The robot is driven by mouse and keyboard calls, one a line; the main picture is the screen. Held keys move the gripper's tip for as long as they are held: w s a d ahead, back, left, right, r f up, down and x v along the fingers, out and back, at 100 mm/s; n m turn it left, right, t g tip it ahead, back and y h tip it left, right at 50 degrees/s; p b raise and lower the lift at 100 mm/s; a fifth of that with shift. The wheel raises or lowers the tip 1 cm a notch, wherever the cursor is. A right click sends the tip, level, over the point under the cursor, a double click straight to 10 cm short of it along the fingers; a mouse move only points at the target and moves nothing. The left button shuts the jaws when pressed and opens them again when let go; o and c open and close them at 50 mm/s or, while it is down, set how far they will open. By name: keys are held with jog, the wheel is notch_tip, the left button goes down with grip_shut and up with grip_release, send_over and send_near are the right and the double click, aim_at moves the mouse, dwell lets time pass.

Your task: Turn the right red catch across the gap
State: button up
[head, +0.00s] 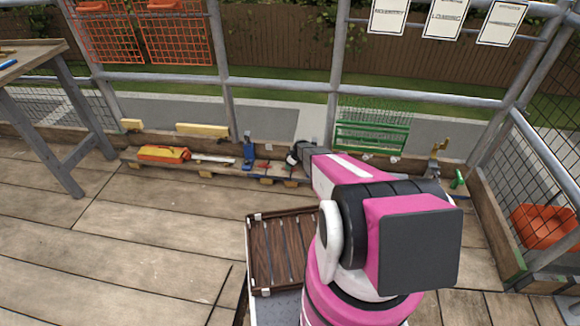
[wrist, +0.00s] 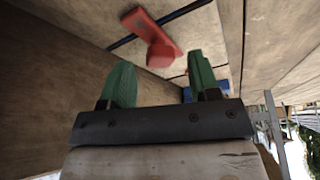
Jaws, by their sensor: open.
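In the wrist view a red catch (wrist: 152,36) sits on a wooden surface, beyond my fingertips. It has a flat bar and a rounded knob at its near end. A thin dark blue line runs across the boards and passes behind the catch. I cannot tell whether the catch spans a gap. My gripper (wrist: 159,78) is open, with two green fingers apart and nothing between them; the knob lies just beyond the space between their tips. In the head view my gripper (head: 293,158) is small and partly hidden by my arm, low by the back ledge.
A blue object (wrist: 188,94) shows partly behind the right finger. In the head view, the ledge holds a yellow-orange case (head: 163,153), a blue tool (head: 248,151) and a green rack (head: 372,135). A brown slatted tray (head: 281,248) stands in front. Floor at left is clear.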

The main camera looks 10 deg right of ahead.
jog(key=v, duration=0.9)
jog(key=shift+r, duration=0.3)
jog(key=shift+s+d, duration=0.1)
jog(key=shift+s, duration=0.05)
